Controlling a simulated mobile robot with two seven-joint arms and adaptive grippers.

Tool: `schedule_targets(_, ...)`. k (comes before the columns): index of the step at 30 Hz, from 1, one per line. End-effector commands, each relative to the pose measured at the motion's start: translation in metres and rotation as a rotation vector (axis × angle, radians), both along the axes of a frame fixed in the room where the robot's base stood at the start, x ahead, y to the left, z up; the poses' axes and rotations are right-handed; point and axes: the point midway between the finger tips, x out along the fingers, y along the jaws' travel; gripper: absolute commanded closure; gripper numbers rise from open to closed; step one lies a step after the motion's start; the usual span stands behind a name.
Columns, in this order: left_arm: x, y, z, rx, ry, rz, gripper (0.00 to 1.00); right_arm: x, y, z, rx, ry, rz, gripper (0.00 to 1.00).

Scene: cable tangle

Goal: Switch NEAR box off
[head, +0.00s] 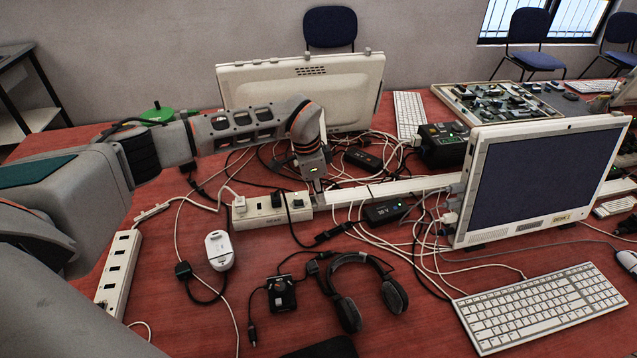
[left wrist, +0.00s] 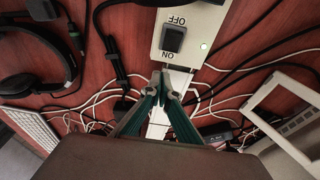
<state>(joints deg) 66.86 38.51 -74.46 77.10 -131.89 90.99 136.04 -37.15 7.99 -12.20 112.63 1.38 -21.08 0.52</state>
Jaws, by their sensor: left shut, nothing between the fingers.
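A cream power box (head: 258,218) with dark plugs and a label too small to read for sure lies on the red table at the middle of the head view. Which side of the rocker is pressed I cannot tell. My left gripper (head: 317,189) is at the box's right end; in the wrist view its fingertips (left wrist: 165,76) are together, empty, just beyond the ON edge. My right gripper is out of view.
Tangled cables surround the box. A white cable channel (head: 390,188) runs right from it. Another socket strip (head: 118,272) lies at left, headphones (head: 391,296) in front. A large monitor (head: 540,180) and keyboard (head: 540,306) stand at right, another monitor (head: 300,95) behind.

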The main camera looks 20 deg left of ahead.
Motion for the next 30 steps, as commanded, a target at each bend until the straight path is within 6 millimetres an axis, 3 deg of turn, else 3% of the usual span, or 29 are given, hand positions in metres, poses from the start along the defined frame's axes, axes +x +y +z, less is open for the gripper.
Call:
schedule_targets(1, -0.004, 0.012, 0.008, 0.002, -0.006, 0.006, 1.0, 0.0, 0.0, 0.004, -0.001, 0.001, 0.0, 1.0)
schedule_targets(7, -0.016, 0.026, 0.011, 0.001, -0.006, 0.004, 1.0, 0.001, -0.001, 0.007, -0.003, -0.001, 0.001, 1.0)
schedule_targets(22, -0.019, 0.03, 0.01, -0.007, -0.009, 0.004, 1.0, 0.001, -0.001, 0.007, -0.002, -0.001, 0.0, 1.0)
schedule_targets(30, -0.026, 0.037, 0.012, -0.095, -0.073, 0.004, 1.0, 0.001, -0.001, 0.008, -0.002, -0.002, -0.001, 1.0)
